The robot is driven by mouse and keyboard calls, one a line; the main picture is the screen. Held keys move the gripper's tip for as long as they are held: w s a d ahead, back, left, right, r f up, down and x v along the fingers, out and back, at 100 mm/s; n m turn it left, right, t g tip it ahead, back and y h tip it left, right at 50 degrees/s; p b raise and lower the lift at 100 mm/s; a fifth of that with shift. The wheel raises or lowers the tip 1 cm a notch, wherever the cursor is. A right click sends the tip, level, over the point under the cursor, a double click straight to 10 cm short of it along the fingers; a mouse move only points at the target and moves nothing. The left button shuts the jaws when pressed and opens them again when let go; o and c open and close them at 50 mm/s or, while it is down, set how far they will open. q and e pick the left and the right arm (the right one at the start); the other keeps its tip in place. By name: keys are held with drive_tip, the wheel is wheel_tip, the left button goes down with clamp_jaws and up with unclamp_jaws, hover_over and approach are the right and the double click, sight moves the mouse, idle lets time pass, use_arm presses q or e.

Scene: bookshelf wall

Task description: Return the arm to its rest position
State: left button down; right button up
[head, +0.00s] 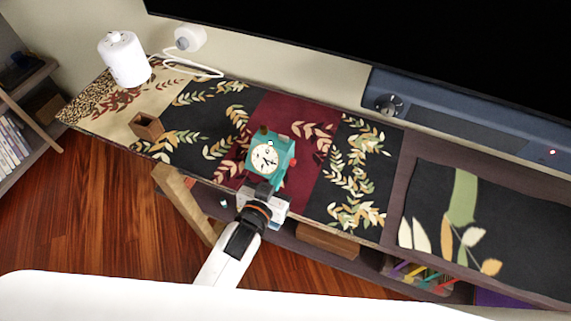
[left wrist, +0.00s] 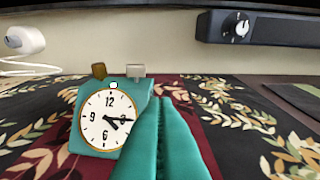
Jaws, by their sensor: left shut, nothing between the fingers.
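A teal alarm clock (head: 265,158) with a white round face stands upright on the dark red part of the leaf-patterned runner. In the left wrist view the clock (left wrist: 107,120) is at left centre, its face turned toward the camera. My left gripper (head: 274,182) reaches in from the front edge, right in front of the clock. In the left wrist view its teal fingers (left wrist: 167,112) are shut together, with nothing between them, just right of the clock face. They cover part of the clock's right side; whether they touch it I cannot tell. My right gripper is not in view.
A white cylinder (head: 124,60) and a white round device (head: 190,38) with a cable stand at the back left. A small brown open box (head: 147,126) is left of the clock. A blue-grey soundbar (head: 450,118) lies at the back right. Runner areas beside the clock are clear.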

use_arm(q)
drive_tip(key=shift+v, duration=0.75)
